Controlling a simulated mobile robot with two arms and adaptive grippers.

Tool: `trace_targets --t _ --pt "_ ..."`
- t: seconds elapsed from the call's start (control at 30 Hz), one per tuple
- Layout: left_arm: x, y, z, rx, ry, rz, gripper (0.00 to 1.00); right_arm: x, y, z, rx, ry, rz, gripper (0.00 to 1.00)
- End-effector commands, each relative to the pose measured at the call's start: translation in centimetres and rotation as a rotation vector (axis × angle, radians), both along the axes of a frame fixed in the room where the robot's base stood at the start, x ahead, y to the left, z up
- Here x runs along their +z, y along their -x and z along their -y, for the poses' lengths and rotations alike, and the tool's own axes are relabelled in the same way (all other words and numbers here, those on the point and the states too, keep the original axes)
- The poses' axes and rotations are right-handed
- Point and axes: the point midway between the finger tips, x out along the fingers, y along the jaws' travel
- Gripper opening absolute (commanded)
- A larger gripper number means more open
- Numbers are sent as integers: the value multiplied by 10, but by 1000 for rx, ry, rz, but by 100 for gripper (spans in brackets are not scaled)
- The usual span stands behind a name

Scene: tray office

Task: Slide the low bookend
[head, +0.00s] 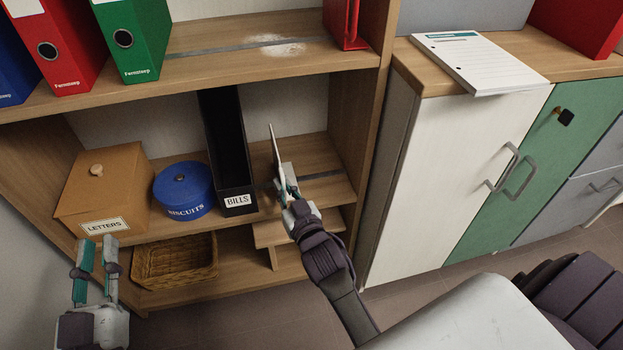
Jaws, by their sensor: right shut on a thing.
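The low bookend (275,146) is a thin, pale upright plate on the middle shelf, seen nearly edge-on. It stands to the right of the black BILLS file box (237,190), with a small gap between them. My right gripper (286,182) is shut on the bookend near its lower front edge, and the fingers partly hide its base. A dark rail (322,175) runs along the shelf to the right of the bookend. My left gripper (97,260) is open and empty, in front of the shelf's lower left end.
A wooden LETTERS box (105,185) and a blue BISCUITS tin (184,188) stand left of the file box. A wicker basket (175,262) sits below. A red bookend (345,22) and binders (133,40) are on the upper shelf. Shelf room right of the low bookend is clear.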

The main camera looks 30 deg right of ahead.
Motion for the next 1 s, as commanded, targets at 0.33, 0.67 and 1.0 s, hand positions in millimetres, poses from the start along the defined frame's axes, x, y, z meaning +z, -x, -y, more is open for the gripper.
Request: trace_targets --t 0.33,0.67,1.0 --pt "-2 0 0 1 -3 -10 22 -1 -2 -10 1 1 -4 0" --pt "-2 0 -1 1 -3 -10 22 -1 -2 -9 0 1 -3 35" --pt "-1 0 0 -1 -2 -7 22 -1 14 -9 0 1 -4 35"
